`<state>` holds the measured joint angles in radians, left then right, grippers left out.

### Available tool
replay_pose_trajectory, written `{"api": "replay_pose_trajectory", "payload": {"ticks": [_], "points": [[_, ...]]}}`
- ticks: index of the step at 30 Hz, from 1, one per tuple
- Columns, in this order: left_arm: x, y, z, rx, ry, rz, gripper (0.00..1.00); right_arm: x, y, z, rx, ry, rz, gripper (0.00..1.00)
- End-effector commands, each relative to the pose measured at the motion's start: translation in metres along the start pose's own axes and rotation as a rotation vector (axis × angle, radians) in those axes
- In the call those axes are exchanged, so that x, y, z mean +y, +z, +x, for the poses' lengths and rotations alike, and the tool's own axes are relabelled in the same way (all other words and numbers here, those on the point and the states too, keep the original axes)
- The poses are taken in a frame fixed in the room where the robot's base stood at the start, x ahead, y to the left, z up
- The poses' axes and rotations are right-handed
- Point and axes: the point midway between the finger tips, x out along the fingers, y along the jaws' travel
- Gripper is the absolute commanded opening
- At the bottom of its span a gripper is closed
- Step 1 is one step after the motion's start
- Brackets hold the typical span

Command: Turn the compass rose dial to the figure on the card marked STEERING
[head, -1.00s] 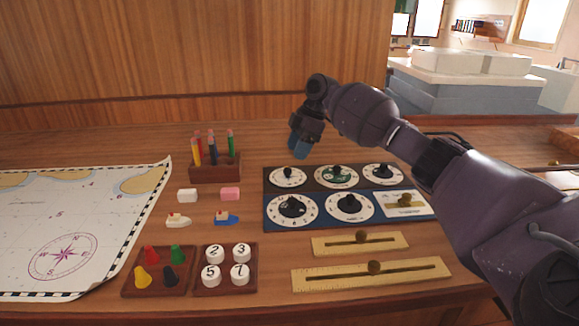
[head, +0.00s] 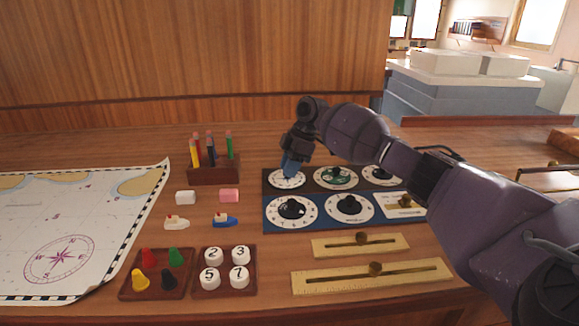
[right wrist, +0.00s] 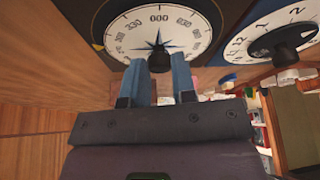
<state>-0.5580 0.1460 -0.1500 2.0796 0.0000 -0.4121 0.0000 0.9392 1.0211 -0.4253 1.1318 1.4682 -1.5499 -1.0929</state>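The compass rose dial (head: 298,183) is the back-left dial of the dark panel. In the right wrist view its white face (right wrist: 190,28) carries figures, with 000 at the top, and a blue star with a spike towards 000. Its black knob (right wrist: 159,60) sits at the centre. My right gripper (head: 290,169) is over this dial and points down. In the right wrist view its blue fingers (right wrist: 158,78) are apart, with the knob at the gap between their tips; contact cannot be told. I cannot make out a card marked STEERING. My left gripper is out of view.
A green dial (head: 335,177) and another white dial (head: 380,174) stand right of it; a blue panel with larger dials (head: 291,209) lies in front. A pen rack (head: 214,175) stands left. Brass sliders (head: 370,275) lie in front. A chart (head: 60,225) covers the left.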

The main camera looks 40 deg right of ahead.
Motion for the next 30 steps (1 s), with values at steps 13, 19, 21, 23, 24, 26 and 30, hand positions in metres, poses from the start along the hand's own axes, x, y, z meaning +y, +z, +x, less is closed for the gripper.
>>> {"api": "replay_pose_trajectory", "payload": {"ticks": [13,19,21,23,24,26,30], "points": [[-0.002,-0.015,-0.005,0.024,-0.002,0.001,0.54,-0.001,-0.002,-0.005,0.002,0.026,0.052,0.01],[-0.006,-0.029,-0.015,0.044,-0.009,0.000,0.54,-0.002,-0.004,-0.008,0.004,0.073,0.163,0.01],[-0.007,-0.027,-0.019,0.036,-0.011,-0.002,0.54,-0.003,-0.004,-0.008,0.004,0.092,0.209,0.01],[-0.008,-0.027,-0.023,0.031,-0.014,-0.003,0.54,-0.003,-0.004,-0.008,0.004,0.107,0.248,0.01],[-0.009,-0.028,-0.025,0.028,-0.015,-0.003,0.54,-0.003,-0.004,-0.007,0.004,0.118,0.273,0.01],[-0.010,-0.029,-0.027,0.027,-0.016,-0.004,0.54,-0.003,-0.004,-0.007,0.004,0.132,0.310,0.01],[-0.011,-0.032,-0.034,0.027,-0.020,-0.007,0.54,-0.004,-0.003,-0.006,0.003,0.162,0.385,0.01]]}}
